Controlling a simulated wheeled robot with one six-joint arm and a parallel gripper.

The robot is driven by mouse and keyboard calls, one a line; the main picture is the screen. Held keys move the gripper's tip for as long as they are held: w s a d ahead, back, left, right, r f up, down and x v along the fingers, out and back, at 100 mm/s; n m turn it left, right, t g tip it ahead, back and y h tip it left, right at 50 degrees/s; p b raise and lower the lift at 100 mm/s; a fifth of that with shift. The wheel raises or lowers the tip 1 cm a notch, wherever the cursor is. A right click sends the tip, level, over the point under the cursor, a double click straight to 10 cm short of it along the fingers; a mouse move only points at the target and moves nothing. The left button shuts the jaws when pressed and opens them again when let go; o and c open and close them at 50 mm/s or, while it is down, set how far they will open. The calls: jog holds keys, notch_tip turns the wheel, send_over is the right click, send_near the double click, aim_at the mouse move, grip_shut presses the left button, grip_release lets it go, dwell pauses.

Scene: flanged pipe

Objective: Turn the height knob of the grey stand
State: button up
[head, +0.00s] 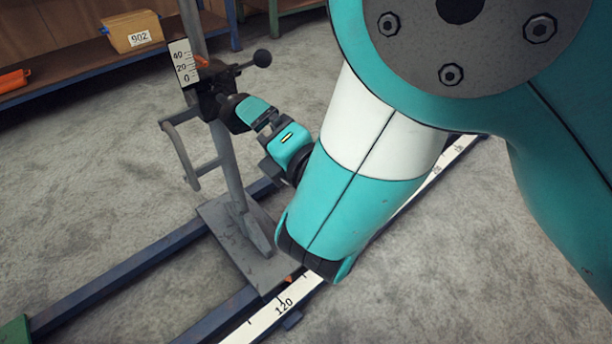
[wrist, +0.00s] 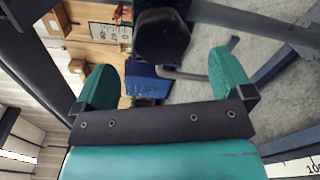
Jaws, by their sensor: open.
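The grey stand (head: 228,165) stands upright on a grey base plate across two blue rails in the head view. A dark round knob (head: 229,111) sits on its collar, partly hidden by my gripper (head: 250,113). In the wrist view the black faceted knob (wrist: 163,36) lies ahead, roughly centred between the spread teal fingers of my gripper (wrist: 164,68). The fingers are open, with visible room on both sides of the knob. Contact cannot be told. A height scale (head: 183,64) marked 0, 20, 40 has an orange pointer (head: 201,61) between 20 and 40.
A lever with a black ball (head: 262,58) sticks out right of the collar, above my gripper. A grey handle (head: 183,155) is on the left. A white floor scale (head: 284,306) runs along the near rail. A shelf with a box (head: 132,33) stands behind.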

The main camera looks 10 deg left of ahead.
jog(key=b+v, duration=0.8)
jog(key=v, duration=0.1)
